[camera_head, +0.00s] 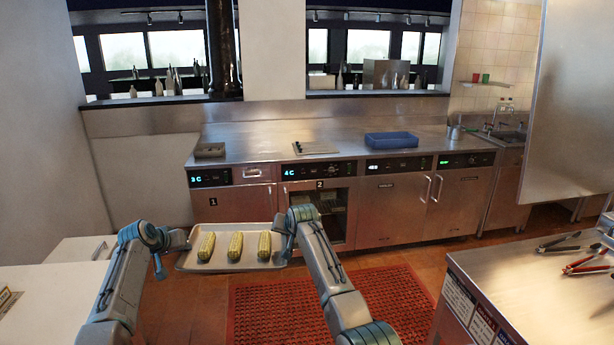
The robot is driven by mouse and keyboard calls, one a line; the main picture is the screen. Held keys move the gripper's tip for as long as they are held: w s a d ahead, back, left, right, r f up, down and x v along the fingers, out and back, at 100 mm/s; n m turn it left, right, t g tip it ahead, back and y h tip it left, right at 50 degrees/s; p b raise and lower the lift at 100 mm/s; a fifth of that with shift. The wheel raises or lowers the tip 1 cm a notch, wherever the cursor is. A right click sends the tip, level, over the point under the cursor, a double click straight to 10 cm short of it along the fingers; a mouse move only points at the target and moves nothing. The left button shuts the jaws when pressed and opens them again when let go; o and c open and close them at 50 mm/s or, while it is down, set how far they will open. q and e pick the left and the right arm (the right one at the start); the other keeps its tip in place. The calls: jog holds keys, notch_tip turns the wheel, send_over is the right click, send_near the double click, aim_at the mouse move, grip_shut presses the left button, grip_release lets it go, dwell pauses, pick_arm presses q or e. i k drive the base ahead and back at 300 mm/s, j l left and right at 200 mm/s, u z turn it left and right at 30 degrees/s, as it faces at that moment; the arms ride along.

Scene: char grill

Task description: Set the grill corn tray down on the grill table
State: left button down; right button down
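A light metal tray (218,267) with three yellow-green corn cobs (235,247) is held level in the air in front of me, above the floor. My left gripper (178,241) is at the tray's left edge and my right gripper (284,240) is at its right edge. Both seem to grip the rim, though the fingertips are small and partly hidden. A steel table (540,290) stands at the lower right, apart from the tray; I cannot tell whether it is the grill table.
Tongs (565,242) lie on the right steel table. A long steel counter (350,150) with a blue bin (391,139) runs along the back. A red floor mat (330,300) lies ahead. A white surface (45,295) is at left. A steel panel (580,110) hangs upper right.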

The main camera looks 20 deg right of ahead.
aim_at(543, 298)
jog(key=i, duration=1.05)
jog(key=i+z, duration=0.3)
jog(key=i+j+z, duration=0.1)
jog(key=z, duration=0.2)
jog(key=i+z, duration=0.1)
jog(key=z, duration=2.05)
